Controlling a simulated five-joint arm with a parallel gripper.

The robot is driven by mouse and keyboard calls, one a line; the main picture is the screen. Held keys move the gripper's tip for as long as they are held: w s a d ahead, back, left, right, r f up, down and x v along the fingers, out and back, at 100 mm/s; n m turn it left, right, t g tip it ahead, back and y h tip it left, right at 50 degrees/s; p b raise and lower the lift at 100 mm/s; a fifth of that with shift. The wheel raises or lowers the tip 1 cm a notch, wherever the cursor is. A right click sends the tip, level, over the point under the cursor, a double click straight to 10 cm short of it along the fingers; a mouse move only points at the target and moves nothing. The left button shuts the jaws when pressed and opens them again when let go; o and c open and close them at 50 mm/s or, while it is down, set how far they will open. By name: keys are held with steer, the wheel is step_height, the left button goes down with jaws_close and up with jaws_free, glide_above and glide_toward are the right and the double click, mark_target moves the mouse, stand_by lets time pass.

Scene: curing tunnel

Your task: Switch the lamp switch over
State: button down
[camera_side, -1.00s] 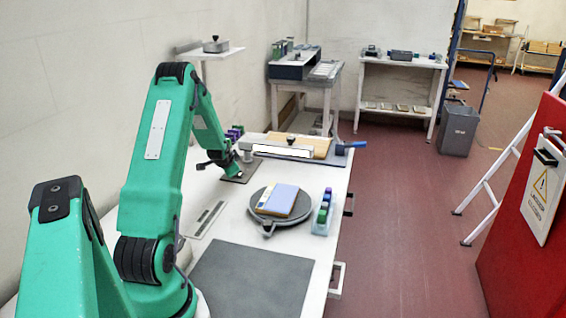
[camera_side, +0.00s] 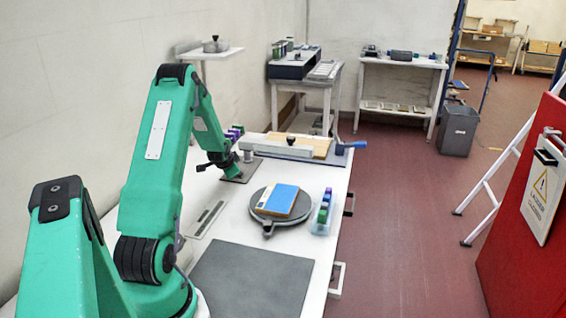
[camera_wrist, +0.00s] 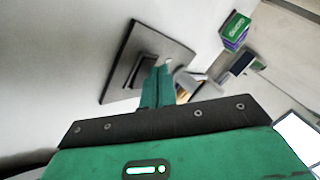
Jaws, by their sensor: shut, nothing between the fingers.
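The lamp switch sits on a dark square plate, which shows in the wrist view (camera_wrist: 172,36) and in the side view (camera_side: 238,176). A raised dark part of the switch (camera_wrist: 147,61) shows near the plate's middle, partly hidden by my fingers. My gripper (camera_wrist: 163,66) is shut and empty, with its tips over or against the switch; I cannot tell if they touch. In the side view my gripper (camera_side: 225,165) is low at the plate's left part. The long lamp bar (camera_side: 283,149) just behind the plate is grey and unlit.
A round grey turntable (camera_side: 268,224) carries a blue-topped block (camera_side: 277,200). A clear rack of coloured bottles (camera_side: 322,215) stands to its right. A wooden board (camera_side: 312,145) lies behind the lamp bar. The dark mat (camera_side: 250,280) in front is bare.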

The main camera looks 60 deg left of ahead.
steer(key=shift+r, duration=0.1)
steer(key=shift+d+r, duration=0.1)
steer(key=shift+r, duration=0.5)
steer(key=shift+r, duration=0.1)
stand_by(0.4)
steer(key=shift+w+d+r, duration=0.1)
steer(key=shift+w+r, duration=0.05)
steer(key=shift+r, duration=1.05)
steer(key=shift+w+d+r, duration=0.1)
steer(key=shift+r, duration=1.1)
